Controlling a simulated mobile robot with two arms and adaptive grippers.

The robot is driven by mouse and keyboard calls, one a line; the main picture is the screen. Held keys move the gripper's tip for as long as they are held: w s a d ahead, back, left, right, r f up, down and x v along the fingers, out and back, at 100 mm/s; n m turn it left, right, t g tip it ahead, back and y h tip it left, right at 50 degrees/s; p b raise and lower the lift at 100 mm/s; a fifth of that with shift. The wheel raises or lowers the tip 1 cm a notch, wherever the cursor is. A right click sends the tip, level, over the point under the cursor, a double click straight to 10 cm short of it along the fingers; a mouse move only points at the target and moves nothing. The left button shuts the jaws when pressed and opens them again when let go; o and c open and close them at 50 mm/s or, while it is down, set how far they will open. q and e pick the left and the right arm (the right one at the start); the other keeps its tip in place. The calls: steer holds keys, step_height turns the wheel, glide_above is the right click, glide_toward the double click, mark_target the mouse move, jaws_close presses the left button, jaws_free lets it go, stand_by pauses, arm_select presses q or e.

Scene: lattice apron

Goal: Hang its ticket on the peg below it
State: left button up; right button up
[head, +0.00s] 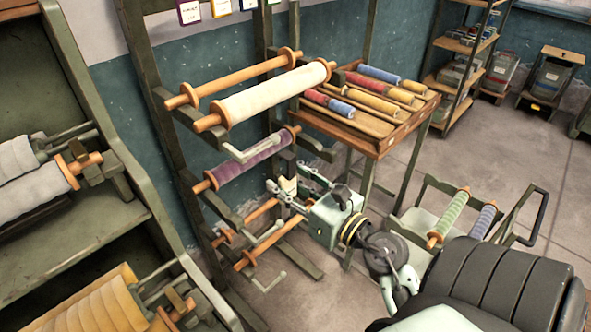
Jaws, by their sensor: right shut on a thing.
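My right gripper (287,194) is at the middle of the dark green rack, just below the right end of the purple roll (250,160). It is shut on a small cream piece (289,184), which could be the ticket; the fingers partly hide it and no writing shows. Grey bent rods (246,151) stick out from the rack below the rolls; I cannot tell which counts as the peg. A white roll (272,94) lies on the upper level. My left gripper is not in view.
Bare wooden rollers (268,244) lie low on the rack, close to my right gripper. A wooden table (392,132) with coloured rolls stands to the right. A cart (415,220) with green and blue rolls stands at the right. Coloured cards (190,11) hang at the top.

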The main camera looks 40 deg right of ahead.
steer(key=shift+w+a+p, duration=0.1)
steer(key=shift+w+p, duration=0.25)
steer(key=shift+w, duration=0.8)
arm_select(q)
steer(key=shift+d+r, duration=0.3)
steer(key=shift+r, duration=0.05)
arm_select(e)
steer(key=w+f, duration=0.1)
steer(key=w, duration=0.5)
steer(key=shift+a+f, duration=0.15)
steer(key=shift+a, duration=0.1)
steer(key=o, duration=1.2)
steer(key=shift+c, duration=0.2)
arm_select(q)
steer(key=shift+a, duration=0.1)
arm_select(e)
steer(key=shift+s, duration=0.1)
